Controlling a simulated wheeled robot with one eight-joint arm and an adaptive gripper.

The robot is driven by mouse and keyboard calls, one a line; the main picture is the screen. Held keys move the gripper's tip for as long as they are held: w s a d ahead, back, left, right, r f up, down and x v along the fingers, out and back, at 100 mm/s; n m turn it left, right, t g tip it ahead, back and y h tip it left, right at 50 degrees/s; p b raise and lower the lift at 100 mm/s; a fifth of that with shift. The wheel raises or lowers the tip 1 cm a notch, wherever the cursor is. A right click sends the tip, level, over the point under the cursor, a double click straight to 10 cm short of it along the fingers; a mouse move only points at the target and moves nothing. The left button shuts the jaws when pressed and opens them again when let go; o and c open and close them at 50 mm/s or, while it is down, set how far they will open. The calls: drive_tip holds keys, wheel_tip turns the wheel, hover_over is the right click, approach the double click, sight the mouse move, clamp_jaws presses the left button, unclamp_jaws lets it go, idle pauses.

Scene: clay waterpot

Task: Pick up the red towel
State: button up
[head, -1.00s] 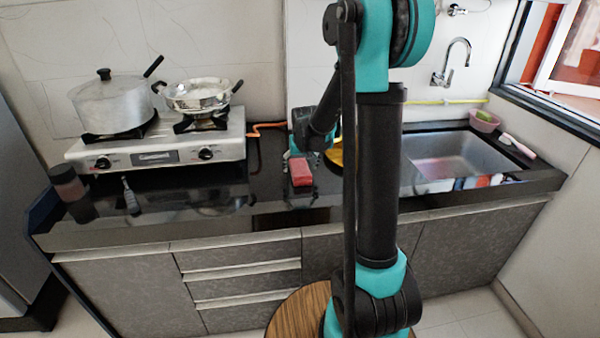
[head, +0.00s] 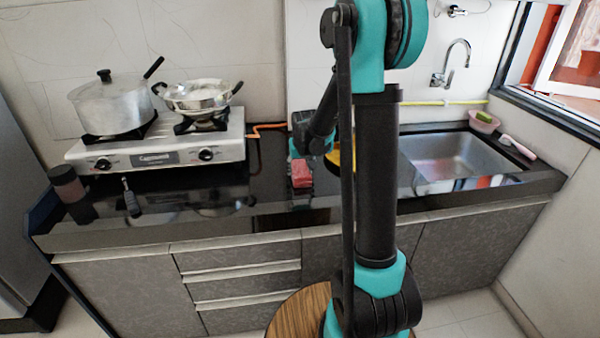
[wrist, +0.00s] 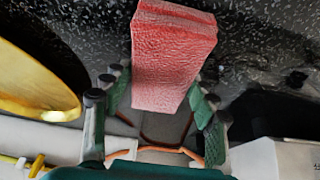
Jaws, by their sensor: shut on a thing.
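The red towel (head: 301,173) is a small folded block at the black counter, right of the stove. In the wrist view the towel (wrist: 172,45) fills the space between the green finger pads. My gripper (wrist: 162,97) is shut on it, with one finger on each side of its near part. The far part of the towel sticks out beyond the fingertips. In the head view my arm hides most of the gripper. I cannot tell whether the towel touches the counter or is just above it.
A yellow object (wrist: 35,80) lies left of my gripper in the wrist view, partly behind my arm in the head view. A stove (head: 160,150) with a lidded pot (head: 112,103) and a pan (head: 197,96) stands left. A sink (head: 455,160) is right.

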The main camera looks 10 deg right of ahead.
sight(300, 168)
drive_tip(key=shift+r, duration=0.15)
wheel_tip(300, 168, up, 20)
idle(0.5)
